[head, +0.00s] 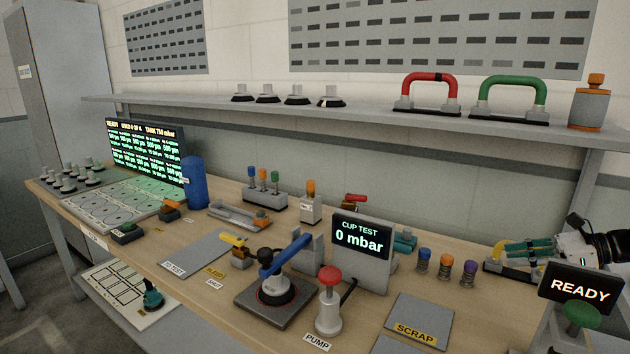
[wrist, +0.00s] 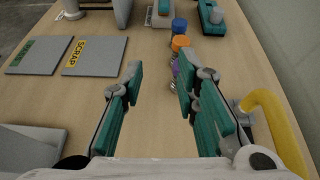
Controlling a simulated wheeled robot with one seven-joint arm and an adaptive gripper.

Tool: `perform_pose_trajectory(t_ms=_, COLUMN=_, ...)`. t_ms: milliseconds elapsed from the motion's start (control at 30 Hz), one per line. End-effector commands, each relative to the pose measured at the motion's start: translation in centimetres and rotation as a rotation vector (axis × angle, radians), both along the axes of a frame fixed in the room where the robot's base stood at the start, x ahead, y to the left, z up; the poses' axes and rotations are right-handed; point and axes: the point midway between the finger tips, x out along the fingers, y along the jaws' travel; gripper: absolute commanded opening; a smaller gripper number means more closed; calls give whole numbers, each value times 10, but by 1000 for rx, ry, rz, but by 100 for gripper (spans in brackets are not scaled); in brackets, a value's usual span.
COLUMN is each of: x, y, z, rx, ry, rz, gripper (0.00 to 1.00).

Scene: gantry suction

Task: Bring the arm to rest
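My gripper (head: 510,250) is at the right end of the bench in the head view, with teal finger pads pointing left. Nothing is held. My arm enters at the right edge of the head view; most of it is out of view.
A yellow handle (wrist: 268,112) stands close beside my right finger. Small blue, orange and purple capped parts (head: 446,267) stand beyond the fingertips. The READY screen (head: 580,289) and green button (head: 581,314) are in front. The SCRAP plate (head: 418,320) is empty.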

Motion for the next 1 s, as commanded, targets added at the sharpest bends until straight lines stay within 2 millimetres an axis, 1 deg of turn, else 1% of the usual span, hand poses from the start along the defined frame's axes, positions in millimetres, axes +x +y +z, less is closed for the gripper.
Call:
perform_pose_trajectory(t_ms=33, x=1, y=7, z=5, rx=-13, ry=-4, rz=16, gripper=28)
perform_pose_trajectory(t_ms=167, x=-1, y=20, z=14, rx=-53, ry=-8, rz=49, gripper=28)
perform_pose_trajectory(t_ms=367, x=-6, y=49, z=33, rx=-138, ry=-22, rz=123, gripper=28)
perform_pose_trajectory(t_ms=567, x=-19, y=90, z=59, rx=-263, ry=-50, rz=237, gripper=28)
perform_pose_trajectory(t_ms=667, x=-31, y=118, z=77, rx=-352, ry=-75, rz=320, gripper=28)
perform_pose_trajectory(t_ms=700, x=-38, y=132, z=85, rx=-396, ry=-90, rz=362, gripper=28)
perform_pose_trajectory(t_ms=767, x=-52, y=153, z=97, rx=-465, ry=-113, rz=429, gripper=28)
perform_pose_trajectory(t_ms=800, x=-62, y=166, z=105, rx=-512, ry=-129, rz=475, gripper=28)
perform_pose_trajectory(t_ms=867, x=-77, y=184, z=115, rx=-582, ry=-157, rz=544, gripper=28)
perform_pose_trajectory(t_ms=900, x=-88, y=196, z=121, rx=-627, ry=-177, rz=590, gripper=28)
perform_pose_trajectory(t_ms=967, x=-105, y=212, z=130, rx=-695, ry=-209, rz=659, gripper=28)
perform_pose_trajectory(t_ms=1000, x=-117, y=222, z=135, rx=-739, ry=-230, rz=705, gripper=28)
